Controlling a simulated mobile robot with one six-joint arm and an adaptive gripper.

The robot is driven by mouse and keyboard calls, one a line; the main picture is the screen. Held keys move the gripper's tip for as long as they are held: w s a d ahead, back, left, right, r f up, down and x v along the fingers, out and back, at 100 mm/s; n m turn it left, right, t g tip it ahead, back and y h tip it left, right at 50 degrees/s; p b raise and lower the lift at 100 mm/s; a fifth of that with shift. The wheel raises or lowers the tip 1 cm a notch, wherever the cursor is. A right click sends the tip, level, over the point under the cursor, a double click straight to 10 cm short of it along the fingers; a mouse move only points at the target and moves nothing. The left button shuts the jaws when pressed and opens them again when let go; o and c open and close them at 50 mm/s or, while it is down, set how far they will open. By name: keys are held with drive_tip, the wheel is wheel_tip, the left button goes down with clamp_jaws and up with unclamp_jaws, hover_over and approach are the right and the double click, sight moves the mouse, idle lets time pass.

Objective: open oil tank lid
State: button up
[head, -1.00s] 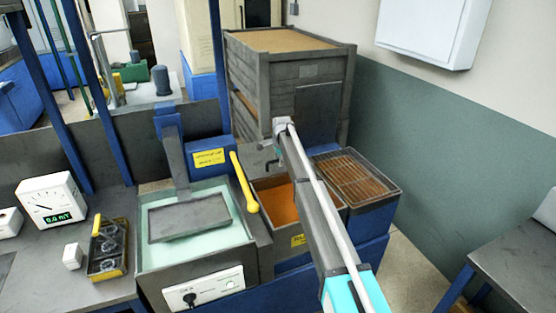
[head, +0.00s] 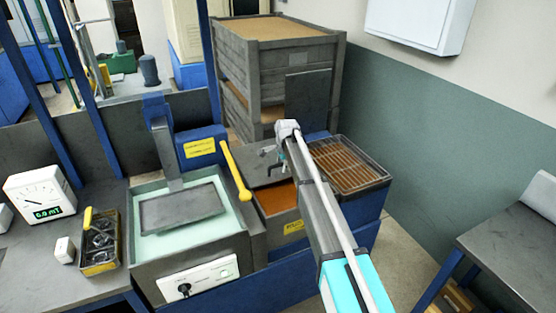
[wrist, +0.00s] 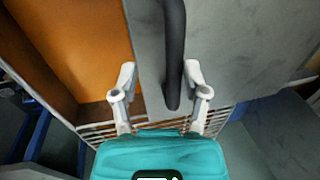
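The oil tank (head: 292,226) holds orange-brown oil (head: 280,199) that shows in its front part. A flat grey lid (head: 258,173) lies over the rear part. In the wrist view the lid (wrist: 240,50) fills the right side, with the oil (wrist: 80,45) bare at left. A dark bar handle (wrist: 174,50) stands on the lid. My gripper (wrist: 160,82) is open, its two fingers on either side of the handle's near end. The handle is closer to the right finger; contact cannot be told. In the head view my gripper (head: 283,150) is small above the lid.
A wire grille (head: 352,165) covers the bin right of the tank. A tall grey slatted box (head: 240,70) stands behind. A yellow lever (head: 234,172) and a pale green bath (head: 212,230) are at left.

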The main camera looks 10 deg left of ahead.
drive_tip(key=s+d, duration=0.9)
drive_tip(key=s, duration=0.4)
drive_tip(key=shift+s+r+p, duration=0.15)
drive_tip(key=shift+r+p, duration=2.3)
drive_tip(key=shift+r, duration=0.05)
drive_tip(key=s+d+n+g+h, duration=0.1)
drive_tip(key=s+d+n, duration=1)
drive_tip(key=s+d, duration=1.1)
drive_tip(key=shift+s+d+f+g, duration=0.2)
drive_tip(key=shift+s+d+g, duration=0.2)
drive_tip(key=shift+s, duration=0.85)
